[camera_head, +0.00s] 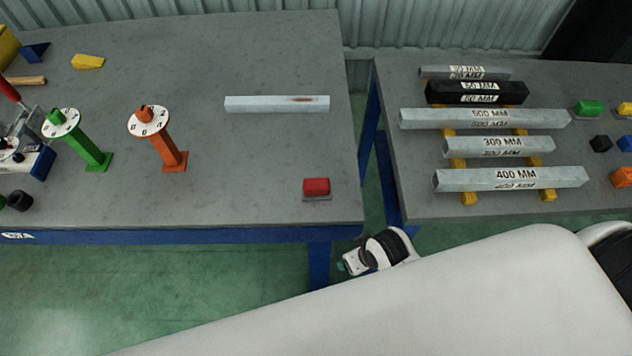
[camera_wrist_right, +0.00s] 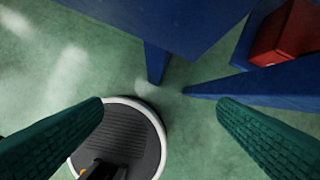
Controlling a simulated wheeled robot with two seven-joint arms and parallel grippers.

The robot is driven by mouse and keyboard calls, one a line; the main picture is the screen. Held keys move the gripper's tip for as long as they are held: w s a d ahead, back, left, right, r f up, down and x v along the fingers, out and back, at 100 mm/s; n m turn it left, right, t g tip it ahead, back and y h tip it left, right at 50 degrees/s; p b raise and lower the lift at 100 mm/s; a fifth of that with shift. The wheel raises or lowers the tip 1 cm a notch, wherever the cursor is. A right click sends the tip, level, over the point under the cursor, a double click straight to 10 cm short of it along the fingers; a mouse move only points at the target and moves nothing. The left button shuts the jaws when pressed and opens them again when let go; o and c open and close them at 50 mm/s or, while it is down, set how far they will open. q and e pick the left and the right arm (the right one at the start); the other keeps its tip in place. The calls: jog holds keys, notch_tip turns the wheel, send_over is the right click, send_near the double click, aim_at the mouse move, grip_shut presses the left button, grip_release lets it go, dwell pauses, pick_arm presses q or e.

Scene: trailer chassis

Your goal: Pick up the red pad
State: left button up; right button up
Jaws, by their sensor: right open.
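The red pad (camera_head: 316,187) is a small red block on a thin grey base. It sits near the front right corner of the left grey table (camera_head: 240,190). My right gripper (camera_head: 343,267) is below and slightly right of it in the head view, beyond the table's front edge and apart from the pad. In the right wrist view its two dark green fingers (camera_wrist_right: 160,104) are wide apart with nothing between them. A red shape (camera_wrist_right: 286,35) shows at the top right there; I cannot tell what it is. My left gripper is not in view.
A grey bar (camera_head: 265,104), an orange stand (camera_head: 168,150) and a green stand (camera_head: 90,150) are on the left table. The right table (camera_head: 400,200) holds labelled bars (camera_head: 480,118) and small coloured blocks. A gap separates the tables. The surface around the pad is clear.

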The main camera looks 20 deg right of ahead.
jog(key=w+a+r+g+y+p, duration=0.1)
jog(key=w+a+r, duration=0.4)
jog(key=r, duration=0.3)
jog(key=w+a+r+y+p, duration=0.1)
jog(key=w+a+r+y, duration=0.1)
jog(key=w+a+r, duration=0.5)
notch_tip(320, 180, up, 6)
jog(key=m+g+h, duration=0.2)
jog(key=m+h, duration=0.2)
jog(key=m, duration=0.1)
send_over(317, 182)
jog(key=f, duration=0.4)
jog(key=f+p, duration=0.1)
jog(key=shift+d+f, duration=0.35)
jog(key=shift+f, duration=0.05)
jog(key=shift+a+f+p, duration=0.2)
jog(key=shift+f+p, duration=0.05)
jog(key=shift+f, duration=1.1)
jog(key=shift+a+f+p, duration=0.2)
jog(key=shift+f+p, duration=0.05)
jog(key=shift+f, duration=1.1)
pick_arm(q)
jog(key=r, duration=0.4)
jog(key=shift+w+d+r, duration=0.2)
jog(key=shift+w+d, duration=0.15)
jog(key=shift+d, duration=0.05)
pick_arm(e)
jog(key=c, duration=1.1)
jog(key=shift+r, duration=0.1)
jog(key=shift+c, duration=0.2)
